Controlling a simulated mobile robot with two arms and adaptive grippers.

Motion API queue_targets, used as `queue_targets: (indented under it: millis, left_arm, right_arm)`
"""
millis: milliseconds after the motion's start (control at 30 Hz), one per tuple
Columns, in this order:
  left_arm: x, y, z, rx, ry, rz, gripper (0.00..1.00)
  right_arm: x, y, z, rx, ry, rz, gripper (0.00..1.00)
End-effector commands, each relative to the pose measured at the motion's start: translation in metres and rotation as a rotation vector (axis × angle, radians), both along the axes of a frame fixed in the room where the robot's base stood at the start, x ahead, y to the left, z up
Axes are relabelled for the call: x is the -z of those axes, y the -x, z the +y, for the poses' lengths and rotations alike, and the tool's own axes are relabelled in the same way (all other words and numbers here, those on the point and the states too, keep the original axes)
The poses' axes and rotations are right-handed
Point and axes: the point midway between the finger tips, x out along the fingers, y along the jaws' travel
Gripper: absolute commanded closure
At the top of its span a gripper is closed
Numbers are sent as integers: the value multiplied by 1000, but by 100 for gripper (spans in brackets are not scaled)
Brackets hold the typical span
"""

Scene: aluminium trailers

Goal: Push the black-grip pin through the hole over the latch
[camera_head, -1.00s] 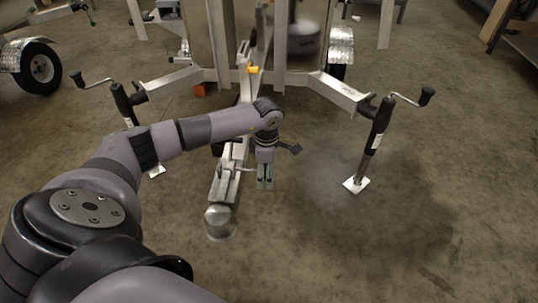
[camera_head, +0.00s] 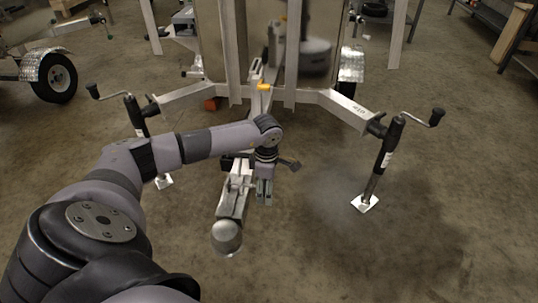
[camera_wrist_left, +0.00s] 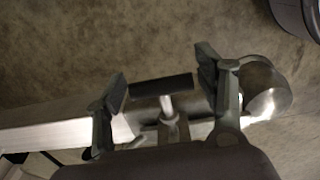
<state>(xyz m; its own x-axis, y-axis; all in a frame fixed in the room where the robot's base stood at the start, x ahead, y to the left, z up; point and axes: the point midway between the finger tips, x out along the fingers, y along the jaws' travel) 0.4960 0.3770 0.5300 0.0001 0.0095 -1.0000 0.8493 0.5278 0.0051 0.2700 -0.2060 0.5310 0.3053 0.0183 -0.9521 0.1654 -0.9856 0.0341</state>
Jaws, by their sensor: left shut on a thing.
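The pin with the black grip (camera_wrist_left: 162,87) shows in the left wrist view as a dark bar on a bright metal shaft. My left gripper (camera_wrist_left: 160,88) has one finger at each end of the grip and is shut on it. The shaft points down toward the latch area (camera_wrist_left: 150,134) of the metal coupler. The hole is hidden, so I cannot tell whether the pin tip is in it. In the head view my left gripper (camera_head: 264,192) is just right of the coupler (camera_head: 232,203); the pin is too small to make out. My right gripper is out of view.
The coupler's rounded end (camera_head: 227,237) faces me, and its tongue runs back to the trailer frame (camera_head: 325,98). Jacks with crank handles stand at left (camera_head: 140,125) and right (camera_head: 385,155). The floor right of the coupler is clear.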

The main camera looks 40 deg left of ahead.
Motion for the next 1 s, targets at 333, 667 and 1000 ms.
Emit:
queue_targets:
  millis: [333, 667, 1000]
  left_arm:
    - [0, 4, 8, 1, 0, -1, 66]
    - [0, 9, 14, 0, 1, 1, 66]
    - [0, 12, 20, 0, 1, -1, 34]
  right_arm:
    - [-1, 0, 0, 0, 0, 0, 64]
    - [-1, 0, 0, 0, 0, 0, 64]
    - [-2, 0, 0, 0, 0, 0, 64]
